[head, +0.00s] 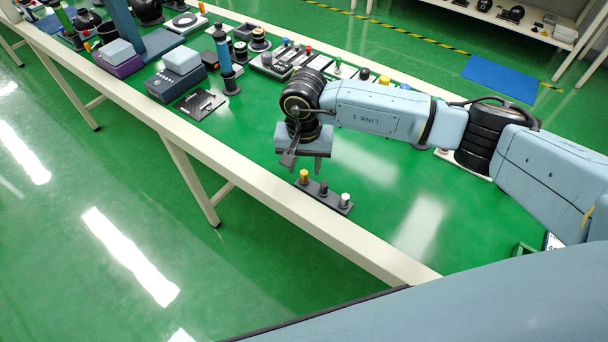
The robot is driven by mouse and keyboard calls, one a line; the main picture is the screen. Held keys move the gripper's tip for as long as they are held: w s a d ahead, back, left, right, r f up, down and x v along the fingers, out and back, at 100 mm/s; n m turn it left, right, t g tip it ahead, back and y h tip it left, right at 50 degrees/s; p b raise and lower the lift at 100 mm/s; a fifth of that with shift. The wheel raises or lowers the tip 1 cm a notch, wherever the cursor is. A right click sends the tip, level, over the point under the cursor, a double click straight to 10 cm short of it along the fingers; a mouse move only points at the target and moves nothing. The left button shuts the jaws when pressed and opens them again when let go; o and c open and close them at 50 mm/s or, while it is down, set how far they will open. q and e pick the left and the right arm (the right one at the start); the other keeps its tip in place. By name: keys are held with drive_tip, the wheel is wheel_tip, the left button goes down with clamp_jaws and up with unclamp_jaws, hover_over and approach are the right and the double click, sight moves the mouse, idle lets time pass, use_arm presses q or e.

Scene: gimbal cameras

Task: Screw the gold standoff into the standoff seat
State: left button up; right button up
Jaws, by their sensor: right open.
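The gold standoff (304,176) stands upright at the left end of a small dark strip (334,202) near the table's front edge. A dark post (323,188) and a white-topped post (345,199) stand on the same strip. My right gripper (308,165) points down just above and behind the gold standoff, its fingers apart and empty. I cannot tell whether a finger touches it. My left gripper is not in view. I cannot make out which piece is the standoff seat.
A dark plate (200,104), a blue upright tool (223,60) and a grey box with a pale block (176,82) stand to the left. A row of small parts (283,60) lies behind my right arm. The green tabletop (405,225) right of the strip is clear.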

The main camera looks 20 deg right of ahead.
drive_tip(key=shift+f, duration=0.85)
drive_tip(key=shift+c, duration=0.4)
clamp_jaws()
drive_tip(key=shift+r, duration=0.15)
